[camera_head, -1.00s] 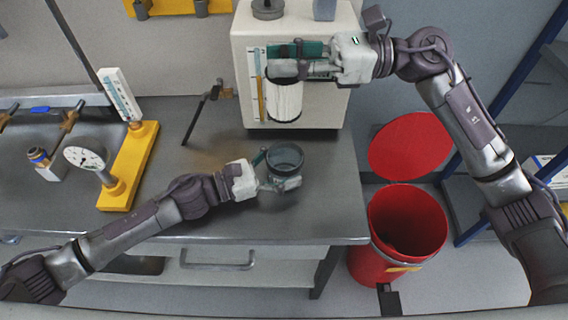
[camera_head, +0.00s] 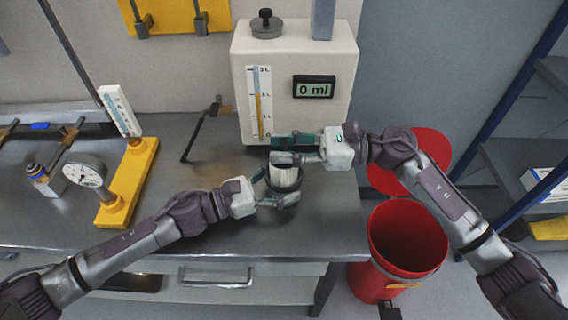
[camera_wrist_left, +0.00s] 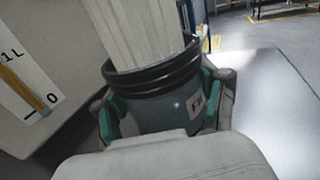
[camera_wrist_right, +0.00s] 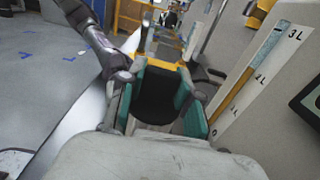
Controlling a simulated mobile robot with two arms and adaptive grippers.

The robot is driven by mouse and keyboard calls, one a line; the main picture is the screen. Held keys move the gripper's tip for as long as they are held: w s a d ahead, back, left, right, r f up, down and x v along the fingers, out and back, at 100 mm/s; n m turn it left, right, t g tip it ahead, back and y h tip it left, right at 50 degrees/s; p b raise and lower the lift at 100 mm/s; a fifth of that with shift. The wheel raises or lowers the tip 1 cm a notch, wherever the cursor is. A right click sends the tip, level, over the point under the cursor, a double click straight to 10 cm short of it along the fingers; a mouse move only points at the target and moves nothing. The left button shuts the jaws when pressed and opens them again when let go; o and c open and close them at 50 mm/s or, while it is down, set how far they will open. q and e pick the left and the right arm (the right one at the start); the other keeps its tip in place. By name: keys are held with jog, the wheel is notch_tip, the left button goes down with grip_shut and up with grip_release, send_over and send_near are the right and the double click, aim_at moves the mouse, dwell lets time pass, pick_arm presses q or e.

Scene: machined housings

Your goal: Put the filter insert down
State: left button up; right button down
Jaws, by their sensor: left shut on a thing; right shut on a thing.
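The white pleated filter insert (camera_head: 285,176) is upright, its lower part inside the mouth of the dark grey filter housing (camera_wrist_left: 160,108). In the left wrist view the insert (camera_wrist_left: 140,35) rises out of the threaded rim, somewhat tilted to the housing; whether it touches the bottom is hidden. My right gripper (camera_head: 285,150) is shut on the insert's upper end, above the housing. In the right wrist view a dark end lies between the green pads of the right gripper (camera_wrist_right: 155,95). My left gripper (camera_head: 275,194) is shut around the housing and holds it over the bench.
A beige tank (camera_head: 298,58) with a 0 ml display stands behind. A yellow stand (camera_head: 127,187) with a dial gauge (camera_head: 86,169) is at left. A red bin (camera_head: 405,240) stands right of the bench (camera_head: 232,232). The bench front is clear.

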jog(key=shift+f, duration=2.3)
jog(key=shift+f, duration=0.15)
jog(key=c, duration=0.8)
grip_release()
jog(key=shift+d, duration=0.2)
jog(key=d, duration=1.1)
jog(key=shift+d, duration=0.3)
